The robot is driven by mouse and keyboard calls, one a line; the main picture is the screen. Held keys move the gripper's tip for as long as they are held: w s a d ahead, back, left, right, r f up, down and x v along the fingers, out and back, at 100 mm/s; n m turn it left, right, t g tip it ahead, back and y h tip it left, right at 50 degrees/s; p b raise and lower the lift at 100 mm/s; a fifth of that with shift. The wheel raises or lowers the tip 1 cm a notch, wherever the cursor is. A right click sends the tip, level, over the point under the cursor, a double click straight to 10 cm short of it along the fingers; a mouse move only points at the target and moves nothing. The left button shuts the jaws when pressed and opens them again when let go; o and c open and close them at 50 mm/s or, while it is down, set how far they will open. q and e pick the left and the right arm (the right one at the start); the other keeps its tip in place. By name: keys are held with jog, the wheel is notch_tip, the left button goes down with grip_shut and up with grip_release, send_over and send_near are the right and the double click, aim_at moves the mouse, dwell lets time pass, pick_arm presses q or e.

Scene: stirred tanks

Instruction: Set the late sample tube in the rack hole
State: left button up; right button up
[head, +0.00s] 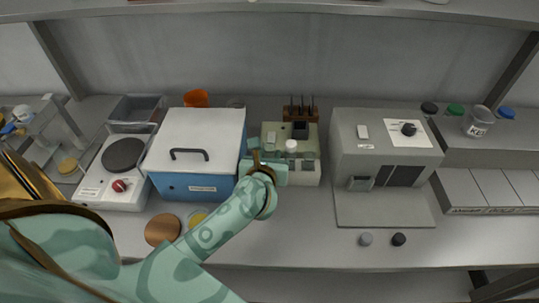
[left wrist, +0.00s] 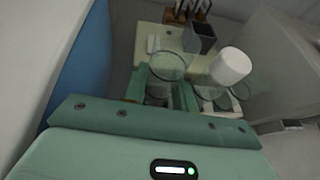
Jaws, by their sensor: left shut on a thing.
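My left gripper (head: 266,172) is at the middle of the bench, at the left side of the pale sample rack (head: 305,181). In the left wrist view its green fingers (left wrist: 161,92) are shut on a clear tube (left wrist: 168,67), whose round open rim faces the camera. The tube's lower end is hidden by the gripper, and I cannot tell whether it is inside a hole. A white-capped tube (head: 291,146) stands at the rack; its cap also shows in the left wrist view (left wrist: 231,66), right of the held tube. Other clear round rims are beside it.
A blue box with a white lid (head: 200,140) stands close left of the gripper. A grey machine (head: 385,150) stands to the right. Behind are a pale green stand (head: 270,130) and a brown holder (head: 300,113).

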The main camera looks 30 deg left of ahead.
pick_arm(q)
jog(key=shift+f+b, duration=0.3)
jog(key=shift+f, duration=0.2)
jog(key=o, duration=0.7)
jog(key=shift+r, duration=0.3)
jog(key=shift+r+p, duration=0.6)
jog(key=shift+p, duration=0.05)
jog(key=v, duration=0.8)
jog(key=p+v, duration=0.1)
jog(key=v, duration=0.3)
jog(key=shift+f, duration=0.3)
